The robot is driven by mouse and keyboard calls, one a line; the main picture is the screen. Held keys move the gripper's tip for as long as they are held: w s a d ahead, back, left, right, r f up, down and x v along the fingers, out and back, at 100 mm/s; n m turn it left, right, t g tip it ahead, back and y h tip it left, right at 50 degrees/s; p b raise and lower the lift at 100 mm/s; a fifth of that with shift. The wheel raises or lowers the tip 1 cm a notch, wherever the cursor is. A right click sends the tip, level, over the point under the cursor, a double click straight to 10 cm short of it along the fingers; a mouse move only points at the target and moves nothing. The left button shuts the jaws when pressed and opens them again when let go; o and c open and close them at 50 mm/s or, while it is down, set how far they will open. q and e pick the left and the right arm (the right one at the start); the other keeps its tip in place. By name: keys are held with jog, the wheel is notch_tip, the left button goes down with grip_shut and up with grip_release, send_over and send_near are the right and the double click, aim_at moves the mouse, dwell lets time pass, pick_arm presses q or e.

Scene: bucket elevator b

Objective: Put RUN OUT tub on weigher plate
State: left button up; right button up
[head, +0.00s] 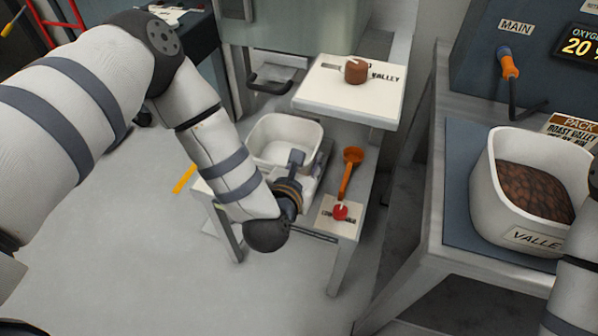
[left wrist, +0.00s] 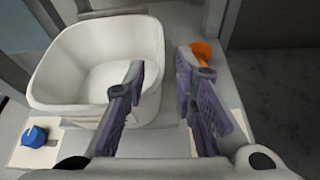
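A white, empty-looking tub (head: 268,128) stands on the low stand under the chute housing; it also shows in the left wrist view (left wrist: 75,75). No RUN OUT label is readable on it. My left gripper (head: 297,160) is at the tub's near right side. In the left wrist view its two fingers (left wrist: 163,100) are apart, one in front of the tub and one to the right of its right wall. I cannot tell whether they touch it. On the right bench, a blue-grey plate (head: 459,150), possibly the weigher plate, carries a white VALLEY tub (head: 490,190) of brown beans. My right gripper is out of view.
An orange scoop (head: 349,172) and a card with a red knob (head: 340,211) lie right of the empty tub. A white VALLEY shelf (head: 335,92) with a brown knob (head: 356,70) overhangs behind. A panel with an orange-handled lever (head: 508,63) backs the bench.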

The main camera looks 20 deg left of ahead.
pick_arm(q)
jog(key=v, duration=0.6)
jog(key=s+a+f+m+g+h, duration=0.2)
jog(key=s+f+m+g, duration=0.8)
jog(key=s+m, duration=0.8)
jog(key=s+a+f+m+g+y, duration=0.1)
jog(key=s+a+m, duration=0.3)
jog(key=s+m, duration=0.4)
jog(key=s+a+f+m+g+y, duration=0.1)
jog(key=s+a+m+g, duration=0.3)
jog(key=s+m, duration=0.4)
jog(key=shift+f+m+g+p, duration=0.25)
jog(key=shift+m+g+p, duration=0.05)
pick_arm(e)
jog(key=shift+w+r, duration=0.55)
